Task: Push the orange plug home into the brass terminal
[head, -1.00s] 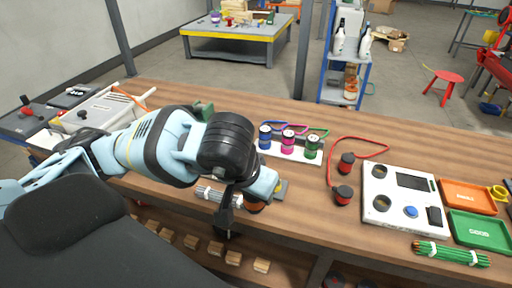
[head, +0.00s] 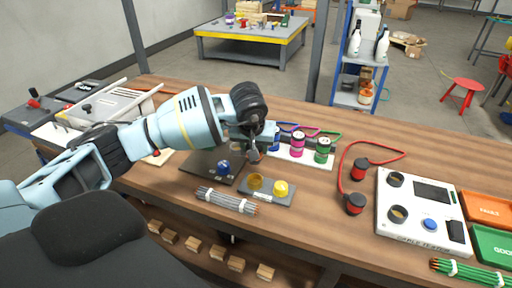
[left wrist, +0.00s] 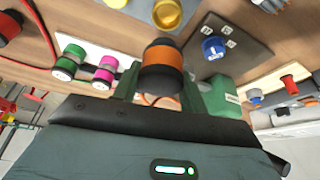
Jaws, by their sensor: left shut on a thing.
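My left gripper (head: 256,153) is shut on the orange plug, above the bench behind the terminal block. In the left wrist view the orange plug (left wrist: 162,66), an orange band with a dark end, sits between the fingers of the left gripper (left wrist: 160,88). The brass terminal (head: 255,181) is a round brass socket on a grey block, left of a yellow one (head: 281,188). The brass terminal also shows in the left wrist view (left wrist: 167,13), beyond the plug's dark end. The plug is apart from the terminal. In the head view the gripper mostly hides the plug. My right gripper is out of view.
A dark plate (head: 198,165) with a blue knob (head: 223,168) lies left of the block. A bundle of grey rods (head: 228,201) lies in front. A white rack holds blue, pink and green plugs (head: 322,150) behind. Red plugs with a cord (head: 355,203) lie to the right.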

